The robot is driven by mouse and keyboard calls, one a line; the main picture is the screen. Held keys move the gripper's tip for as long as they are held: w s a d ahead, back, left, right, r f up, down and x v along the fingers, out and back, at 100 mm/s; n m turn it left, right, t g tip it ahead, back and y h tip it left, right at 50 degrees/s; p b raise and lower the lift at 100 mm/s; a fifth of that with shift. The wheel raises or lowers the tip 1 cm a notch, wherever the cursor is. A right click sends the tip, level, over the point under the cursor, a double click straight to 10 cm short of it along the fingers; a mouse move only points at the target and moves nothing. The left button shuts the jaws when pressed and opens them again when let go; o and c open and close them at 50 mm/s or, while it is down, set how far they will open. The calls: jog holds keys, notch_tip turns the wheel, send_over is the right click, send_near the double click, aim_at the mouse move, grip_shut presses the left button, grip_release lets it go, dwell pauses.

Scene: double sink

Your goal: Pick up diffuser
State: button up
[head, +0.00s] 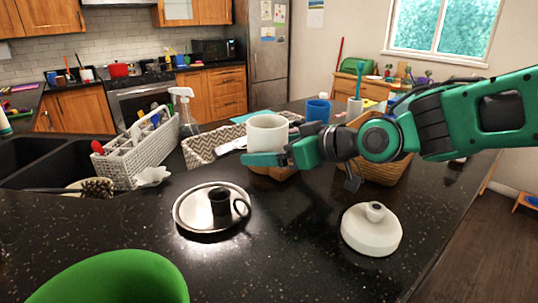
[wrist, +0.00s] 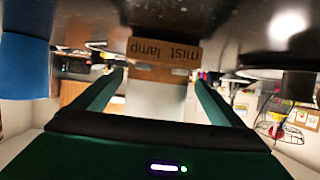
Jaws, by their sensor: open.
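The diffuser (head: 267,131) is a white cylinder on a wooden base, standing upright on the dark counter in the middle of the head view. In the wrist view, its wooden base (wrist: 165,51) shows the upside-down words "mist lamp", with the white body (wrist: 155,98) below. My gripper (head: 268,156) reaches in from the right at the diffuser's lower white part. One green finger crosses in front of it; the other is mostly hidden behind. In the wrist view, the open fingers (wrist: 160,84) stand on either side of the diffuser, with gaps visible.
A wicker basket (head: 385,170) stands under my arm, and a blue cup (head: 318,109) is behind the diffuser. A white dish rack (head: 140,150) and spray bottle (head: 185,112) are left. A silver candle holder (head: 187,212) and white lidlike object (head: 371,236) lie in front, with bare counter between.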

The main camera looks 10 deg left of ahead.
jog(key=shift+x, duration=2.6)
jog(key=shift+w+d+r, duration=0.1)
jog(key=shift+w, duration=0.1)
jog(key=c, duration=1.4)
